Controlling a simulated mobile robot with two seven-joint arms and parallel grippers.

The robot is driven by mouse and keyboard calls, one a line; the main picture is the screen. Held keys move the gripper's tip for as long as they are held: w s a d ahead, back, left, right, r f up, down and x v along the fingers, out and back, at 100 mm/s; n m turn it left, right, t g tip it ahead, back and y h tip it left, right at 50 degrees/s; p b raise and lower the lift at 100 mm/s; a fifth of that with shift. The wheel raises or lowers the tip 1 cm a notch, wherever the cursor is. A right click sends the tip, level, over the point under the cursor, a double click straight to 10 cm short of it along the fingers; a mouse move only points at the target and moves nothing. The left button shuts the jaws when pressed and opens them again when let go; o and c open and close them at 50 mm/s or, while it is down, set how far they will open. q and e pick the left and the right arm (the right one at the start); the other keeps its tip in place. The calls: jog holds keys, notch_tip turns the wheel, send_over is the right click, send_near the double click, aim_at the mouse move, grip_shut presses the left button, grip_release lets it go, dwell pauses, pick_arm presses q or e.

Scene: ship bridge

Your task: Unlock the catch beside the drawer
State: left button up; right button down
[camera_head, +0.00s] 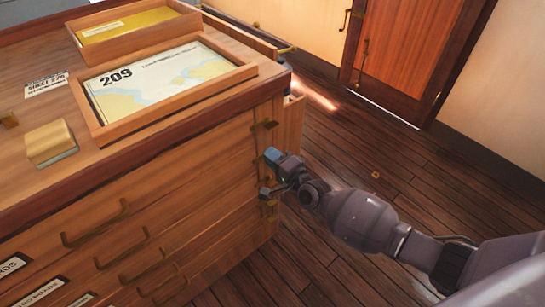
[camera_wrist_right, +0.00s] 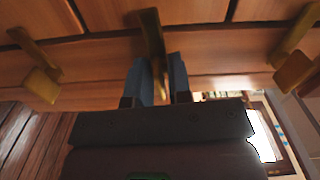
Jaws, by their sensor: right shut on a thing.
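The wooden chart cabinet (camera_head: 190,165) has drawers with brass pull handles (camera_head: 97,224) on its front. Small brass catches sit along the front's right edge, one above my gripper (camera_head: 265,125) and one below it (camera_head: 269,212). My right gripper (camera_head: 268,174) is at that edge between them. In the right wrist view its blue fingers (camera_wrist_right: 163,80) are on either side of the middle brass catch (camera_wrist_right: 152,38) and shut on it. Other catches stand apart to the left (camera_wrist_right: 36,58) and right (camera_wrist_right: 294,60). The catch's held end is partly hidden by the fingers.
A framed chart marked 209 (camera_head: 160,80), a yellow-topped tray (camera_head: 130,25) and a brass block (camera_head: 50,143) are on the cabinet top. A wooden panel (camera_head: 293,122) stands out beside the cabinet's right side. The plank floor (camera_head: 400,160) to the right is largely clear.

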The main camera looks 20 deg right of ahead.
jog(key=n, duration=0.3)
jog(key=shift+p, duration=0.3)
jog(key=n, duration=0.3)
jog(key=shift+n+p, duration=0.3)
jog(key=shift+n, duration=0.1)
jog(key=n, duration=0.4)
jog(key=shift+n+p, duration=0.3)
jog(key=shift+p, duration=0.1)
jog(key=n, duration=0.3)
pick_arm(q)
jog(key=shift+w+d+r+t+p, duration=0.15)
jog(key=shift+w+r+p, duration=0.1)
jog(key=shift+r, duration=0.45)
jog(key=shift+w+r+t+p, duration=0.15)
jog(key=shift+w+r, duration=0.1)
jog(key=shift+r, duration=0.45)
pick_arm(e)
jog(key=shift+n, duration=1.3)
jog(key=c, duration=1.3)
grip_release()
